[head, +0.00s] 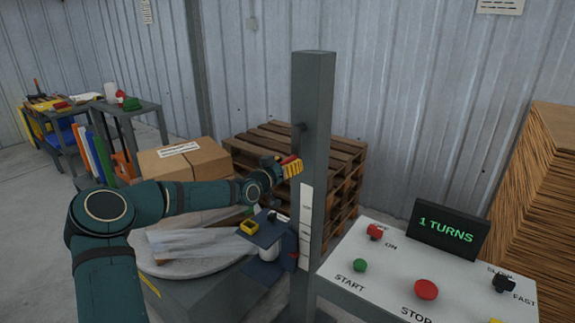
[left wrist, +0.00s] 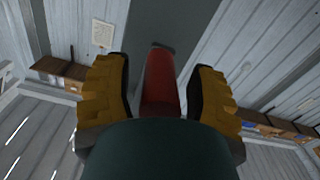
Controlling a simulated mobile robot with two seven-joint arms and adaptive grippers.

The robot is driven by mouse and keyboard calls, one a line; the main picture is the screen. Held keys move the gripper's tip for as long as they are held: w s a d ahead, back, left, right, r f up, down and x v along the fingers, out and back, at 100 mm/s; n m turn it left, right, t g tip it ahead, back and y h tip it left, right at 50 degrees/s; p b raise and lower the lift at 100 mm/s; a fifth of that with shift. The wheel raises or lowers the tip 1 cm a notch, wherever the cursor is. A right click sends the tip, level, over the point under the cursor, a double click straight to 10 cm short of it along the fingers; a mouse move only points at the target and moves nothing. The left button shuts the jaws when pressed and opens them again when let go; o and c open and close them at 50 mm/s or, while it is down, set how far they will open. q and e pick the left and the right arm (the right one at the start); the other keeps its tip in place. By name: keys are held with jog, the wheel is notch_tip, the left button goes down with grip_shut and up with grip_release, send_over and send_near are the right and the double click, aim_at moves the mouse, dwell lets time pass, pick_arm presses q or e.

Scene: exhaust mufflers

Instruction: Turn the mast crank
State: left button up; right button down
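The tall grey mast (head: 313,120) stands upright near the middle of the head view. Its crank has a dark arm (head: 298,134) on the mast's left side, and a red handle (head: 289,159) sits below that. My left gripper (head: 293,168), with yellow fingers, reaches the handle from the left. In the left wrist view the red handle (left wrist: 160,82) lies between the two yellow fingers (left wrist: 160,95), with a gap on each side. The left gripper is open around the handle. My right gripper is out of view.
A control panel (head: 345,268) at the right has buttons and a display (head: 447,232) reading "1 TURNS". A small carriage (head: 264,232) sits on the mast below my left arm. Pallets (head: 345,150) stand behind, and a carton (head: 185,160) stands left.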

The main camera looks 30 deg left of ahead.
pick_arm(q)
grip_shut()
jog(key=shift+a+m+b, duration=0.45)
jog(key=shift+a+m, duration=0.4)
jog(key=shift+m, duration=0.15)
jog(key=a+r+m+p, duration=0.1)
jog(key=a+r+m, duration=0.7)
jog(key=m, duration=0.8)
jog(key=shift+w+r, duration=0.35)
jog(key=shift+r, duration=0.5)
